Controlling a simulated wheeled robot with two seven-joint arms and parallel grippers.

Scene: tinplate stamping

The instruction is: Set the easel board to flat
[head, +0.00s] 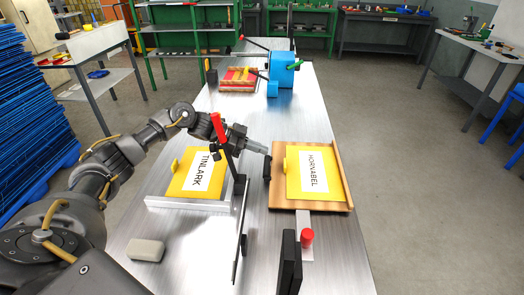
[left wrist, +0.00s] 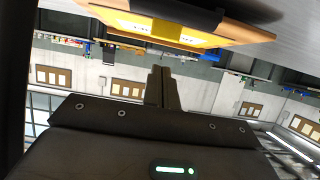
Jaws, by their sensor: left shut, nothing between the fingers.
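The easel board (head: 279,194) is a wooden panel on the metal bench, with a raised ledge along its right side. A yellow plate (head: 293,182) labelled HORNABEL lies on it. A black handle (head: 267,168) sits at the board's left edge. My left gripper (head: 262,149) is shut and empty, its tips close to the far left corner by the handle; contact cannot be told. In the left wrist view the fingers (left wrist: 162,85) are together, and the board (left wrist: 235,28) shows tilted at the top with a dark bar. The board's exact angle is unclear in the head view. My right gripper is out of view.
A second yellow plate (head: 186,178) labelled TINLARK lies left, near a red-handled lever (head: 218,128). A red knob (head: 306,237) stands in front of the board. A grey block (head: 146,250) lies front left. A blue machine (head: 281,72) stands farther back.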

